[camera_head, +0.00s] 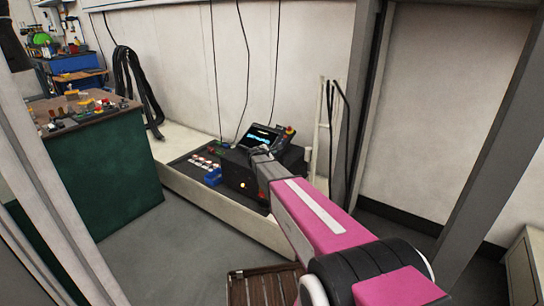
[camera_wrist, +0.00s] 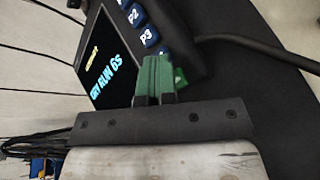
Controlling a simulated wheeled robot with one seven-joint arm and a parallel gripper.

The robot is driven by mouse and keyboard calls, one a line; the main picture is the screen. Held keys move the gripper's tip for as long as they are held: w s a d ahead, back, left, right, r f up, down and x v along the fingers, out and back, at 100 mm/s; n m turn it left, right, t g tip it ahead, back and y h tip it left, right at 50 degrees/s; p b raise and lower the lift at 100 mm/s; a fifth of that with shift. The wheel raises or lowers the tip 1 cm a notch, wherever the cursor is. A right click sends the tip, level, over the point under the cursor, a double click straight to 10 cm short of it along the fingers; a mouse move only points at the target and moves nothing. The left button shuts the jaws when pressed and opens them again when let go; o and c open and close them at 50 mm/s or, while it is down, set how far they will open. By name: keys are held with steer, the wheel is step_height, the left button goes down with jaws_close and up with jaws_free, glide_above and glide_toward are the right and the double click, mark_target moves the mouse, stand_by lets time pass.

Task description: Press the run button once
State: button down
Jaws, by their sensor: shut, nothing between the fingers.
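A dark control console with a lit screen (camera_head: 259,136) stands on the light bench against the wall. In the wrist view its screen (camera_wrist: 112,62) shows blue text reading "DRY RUN 6S". A column of blue buttons (camera_wrist: 139,26) marked P2 and P3 runs beside the screen. My gripper (camera_wrist: 155,62) shows as two green fingers, shut together and empty, over the console's face by the end of this column. A green part (camera_wrist: 181,79), possibly the run button, shows just beside the fingers and is partly hidden. Whether the fingers touch the console cannot be told.
A red knob (camera_head: 290,130) sits at the console's upper right corner. A green cabinet (camera_head: 105,180) with loose parts on top stands at left. A slatted wooden pallet (camera_head: 262,287) lies in front.

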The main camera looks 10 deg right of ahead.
steer(key=shift+s+a+r, duration=0.45)
steer(key=shift+r, duration=0.1)
steer(key=shift+a+r, duration=0.1)
steer(key=r, duration=0.1)
steer(key=s+a+r, duration=0.1)
steer(key=r, duration=0.2)
steer(key=shift+s+a+r, duration=0.15)
steer(key=shift+s+a, duration=0.1)
steer(key=shift+s, duration=0.05)
stand_by(0.6)
